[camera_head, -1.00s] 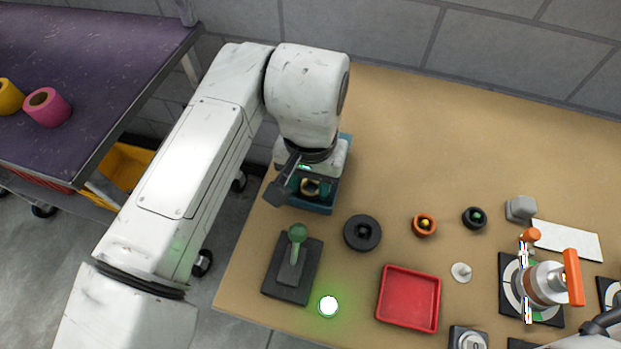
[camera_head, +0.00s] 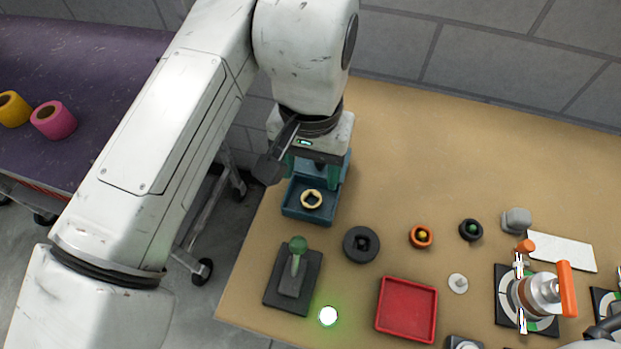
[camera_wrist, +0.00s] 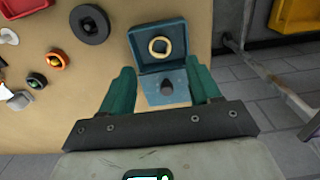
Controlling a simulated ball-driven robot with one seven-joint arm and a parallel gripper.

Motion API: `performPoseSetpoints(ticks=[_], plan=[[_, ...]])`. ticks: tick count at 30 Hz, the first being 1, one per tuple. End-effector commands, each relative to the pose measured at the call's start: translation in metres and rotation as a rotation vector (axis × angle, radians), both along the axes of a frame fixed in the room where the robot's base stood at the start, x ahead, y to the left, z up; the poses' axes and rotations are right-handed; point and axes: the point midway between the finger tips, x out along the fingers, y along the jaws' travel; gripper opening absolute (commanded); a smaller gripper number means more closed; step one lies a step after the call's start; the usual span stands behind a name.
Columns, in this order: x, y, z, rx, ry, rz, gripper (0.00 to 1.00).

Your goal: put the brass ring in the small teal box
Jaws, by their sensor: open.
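The brass ring (camera_head: 312,199) lies inside the small teal box (camera_head: 294,212), and nothing holds it. The wrist view also shows the ring (camera_wrist: 160,46) in the box (camera_wrist: 142,28), near the middle of its floor. My gripper (camera_head: 312,172) is open, with its green fingers apart and empty. It is above the far side of the box, clear of the ring. In the wrist view a lighter blue panel with a dark knob (camera_wrist: 167,87) adjoins the box, between my fingers. The gripper hides this part in the head view.
A green-handled lever (camera_head: 297,262), a black ring (camera_head: 361,244) and a red tray (camera_head: 407,309) stand on the tan table near the box. The table's back is clear.

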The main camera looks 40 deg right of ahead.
Motion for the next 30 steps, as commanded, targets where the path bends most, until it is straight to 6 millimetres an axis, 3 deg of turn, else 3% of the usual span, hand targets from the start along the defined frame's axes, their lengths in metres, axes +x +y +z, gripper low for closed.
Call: performPoseSetpoints(ticks=[3, 9, 30], plan=[[0.0, 0.0, 0.021, 0.001, -0.002, -0.001, 0.62], [0.0, 0.0, 0.037, 0.001, -0.001, -0.001, 0.62], [0.0, 0.0, 0.038, 0.001, 0.001, 0.0, 0.62]])
